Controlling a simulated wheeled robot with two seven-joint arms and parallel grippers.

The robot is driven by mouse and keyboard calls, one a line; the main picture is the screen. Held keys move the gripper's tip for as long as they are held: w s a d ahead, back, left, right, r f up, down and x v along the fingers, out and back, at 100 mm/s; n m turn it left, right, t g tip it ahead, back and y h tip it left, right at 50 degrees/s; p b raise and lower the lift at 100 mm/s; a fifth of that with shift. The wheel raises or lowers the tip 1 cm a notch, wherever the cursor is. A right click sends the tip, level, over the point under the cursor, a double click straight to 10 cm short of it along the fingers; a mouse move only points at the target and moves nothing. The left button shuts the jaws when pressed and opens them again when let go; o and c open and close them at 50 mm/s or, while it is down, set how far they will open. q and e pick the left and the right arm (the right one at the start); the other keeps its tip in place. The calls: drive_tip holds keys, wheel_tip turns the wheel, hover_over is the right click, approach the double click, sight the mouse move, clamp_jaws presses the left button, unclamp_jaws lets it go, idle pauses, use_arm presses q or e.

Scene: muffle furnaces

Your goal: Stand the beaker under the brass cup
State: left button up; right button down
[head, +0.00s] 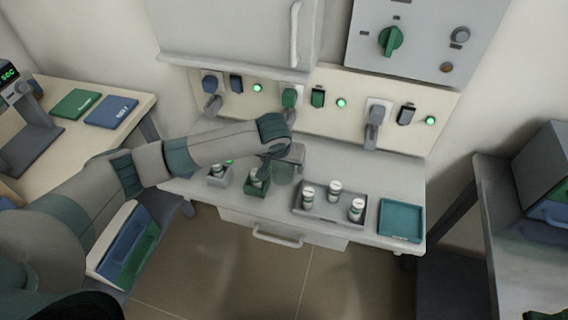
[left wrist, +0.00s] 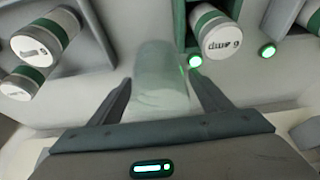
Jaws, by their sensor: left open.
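The beaker (head: 284,173) is a clear, faintly green glass at the bench, partly hidden by my left gripper (head: 277,160). In the left wrist view the beaker (left wrist: 161,78) shows between and just beyond the two spread fingers of my left gripper (left wrist: 160,98). The gripper is open, with a finger on each side of the glass. I cannot tell whether the fingers touch it. I cannot make out a brass cup for certain in either view. My right gripper is not in view.
A green holder (head: 257,190) and a grey holder (head: 219,181), each with a vial, stand left of the beaker. A grey tray (head: 322,214) with 3 vials and an empty teal tray (head: 402,220) lie to the right. Spouts (head: 374,133) project from the back panel.

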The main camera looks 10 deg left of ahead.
use_arm(q)
drive_tip(key=shift+s+r, duration=0.2)
drive_tip(key=shift+r, duration=0.45)
drive_tip(key=v, duration=1)
drive_tip(key=shift+s+r, duration=0.1)
drive_tip(key=shift+r, duration=0.25)
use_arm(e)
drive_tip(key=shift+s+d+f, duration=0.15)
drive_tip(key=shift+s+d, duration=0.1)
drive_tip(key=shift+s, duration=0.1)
